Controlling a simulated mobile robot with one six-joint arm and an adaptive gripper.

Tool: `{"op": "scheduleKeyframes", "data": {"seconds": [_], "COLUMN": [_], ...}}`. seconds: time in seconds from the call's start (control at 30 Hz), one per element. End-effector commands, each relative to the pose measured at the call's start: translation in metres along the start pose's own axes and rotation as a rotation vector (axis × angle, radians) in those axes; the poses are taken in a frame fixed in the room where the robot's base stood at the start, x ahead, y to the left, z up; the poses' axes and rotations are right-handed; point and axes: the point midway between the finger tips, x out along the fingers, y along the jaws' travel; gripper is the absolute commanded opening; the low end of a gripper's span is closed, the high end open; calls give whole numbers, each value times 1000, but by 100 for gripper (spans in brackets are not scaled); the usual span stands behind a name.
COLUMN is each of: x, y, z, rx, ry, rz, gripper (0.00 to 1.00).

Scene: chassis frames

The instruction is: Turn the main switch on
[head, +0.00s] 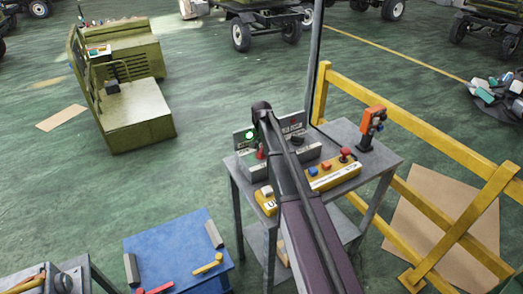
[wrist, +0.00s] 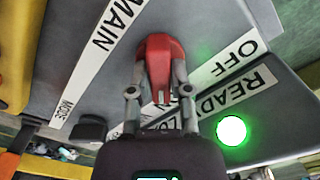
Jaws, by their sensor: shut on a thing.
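The main switch's red handle (wrist: 160,62) is between the two fingers of my gripper (wrist: 157,78) in the wrist view. The gripper is shut on it. The handle also shows in the head view (head: 260,152), beside my arm. A MAIN label (wrist: 117,22) is left of the handle and an OFF label (wrist: 232,57) is right of it. Another label, seemingly ON, is partly hidden behind the fingers. I cannot tell which position the handle points to. A green lamp (wrist: 231,130) by the READY label (wrist: 240,88) is lit.
The grey panel stands on a metal table (head: 372,150). A yellow button box (head: 332,173) and an orange device (head: 371,127) stand to the right. A yellow railing (head: 420,125) runs behind. A blue table (head: 180,250) is at lower left. The green floor on the left has open room.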

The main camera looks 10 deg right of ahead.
Motion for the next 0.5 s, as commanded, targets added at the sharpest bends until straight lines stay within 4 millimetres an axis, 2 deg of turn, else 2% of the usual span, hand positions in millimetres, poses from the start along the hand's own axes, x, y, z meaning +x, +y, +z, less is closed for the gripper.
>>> {"op": "scheduleKeyframes", "data": {"seconds": [0.37, 0.4, 0.5], "x": [0, 0, 0], "y": [0, 0, 0], "z": [2, 2, 2], "rx": [8, 8, 8], "ry": [-4, -4, -4], "rz": [-1, -1, 0], "gripper": [0, 29, 58]}}
